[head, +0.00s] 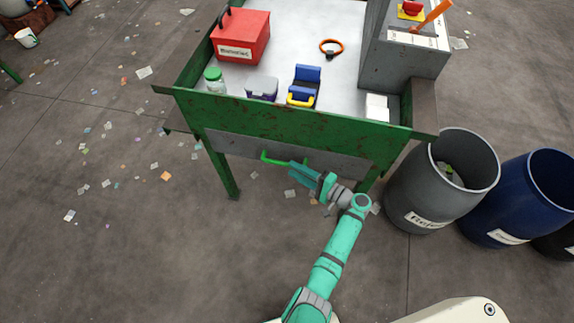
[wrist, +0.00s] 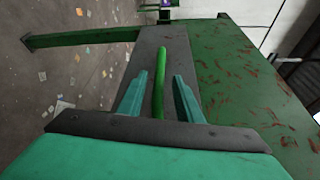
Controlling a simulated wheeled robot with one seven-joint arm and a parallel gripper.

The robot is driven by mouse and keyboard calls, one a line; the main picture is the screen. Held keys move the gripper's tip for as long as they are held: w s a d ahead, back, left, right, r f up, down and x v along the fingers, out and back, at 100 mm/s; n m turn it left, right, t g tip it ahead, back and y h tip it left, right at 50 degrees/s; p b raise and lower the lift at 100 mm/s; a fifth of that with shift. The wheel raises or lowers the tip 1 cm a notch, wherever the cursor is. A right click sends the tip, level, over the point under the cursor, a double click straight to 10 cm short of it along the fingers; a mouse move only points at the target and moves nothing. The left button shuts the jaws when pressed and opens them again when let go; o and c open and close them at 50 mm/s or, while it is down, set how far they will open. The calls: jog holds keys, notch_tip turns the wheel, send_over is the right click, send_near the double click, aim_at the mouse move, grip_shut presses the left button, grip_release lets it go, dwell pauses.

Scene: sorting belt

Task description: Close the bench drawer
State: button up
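The bench drawer (head: 235,147) shows as a grey front panel under the green rim of the bench; it also shows in the wrist view (wrist: 146,52). I cannot tell clearly how far it stands out from the bench. Its green bar handle (head: 270,158) is on the middle of the front. My gripper (head: 296,168) is at the right part of the handle. In the wrist view the handle (wrist: 160,65) runs between the two teal fingers of my gripper (wrist: 160,80), with a gap on each side. The fingers are open.
The green bench (head: 300,116) carries a red box (head: 241,37), a jar (head: 214,80), a blue and yellow clamp (head: 304,86) and an orange ring (head: 331,47). A grey bin (head: 405,190) and a blue barrel (head: 510,195) stand right. Open, littered floor lies left.

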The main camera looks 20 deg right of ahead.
jog(key=v, duration=0.4)
jog(key=shift+s+d, duration=0.1)
jog(key=shift+s, duration=0.05)
dwell(0.4)
jog(key=s+a+f+n+g+h, duration=0.1)
jog(key=s+a+f+g+h, duration=0.15)
jog(key=s+a+f, duration=0.4)
jog(key=s+a+f+g+h, duration=0.2)
jog(key=s+a+f+h, duration=0.15)
jog(key=s+f, duration=0.45)
jog(key=s+a+n+h, duration=0.1)
jog(key=s+n+h, duration=0.15)
jog(key=s, duration=0.35)
jog(key=s+a+r+n+t, duration=0.2)
jog(key=s+a+r+n, duration=0.1)
jog(key=r, duration=0.7)
jog(key=s+a+r+n+t+h, duration=0.1)
jog(key=s+a+r+n+t, duration=0.1)
jog(key=r, duration=0.9)
jog(key=s+a+r+n+t+h, duration=0.1)
jog(key=s+a+r+n, duration=0.3)
jog(key=r, duration=0.7)
jog(key=shift+s+a+r+t, duration=0.25)
jog(key=shift+s+t, duration=0.4)
jog(key=shift+s, duration=0.35)
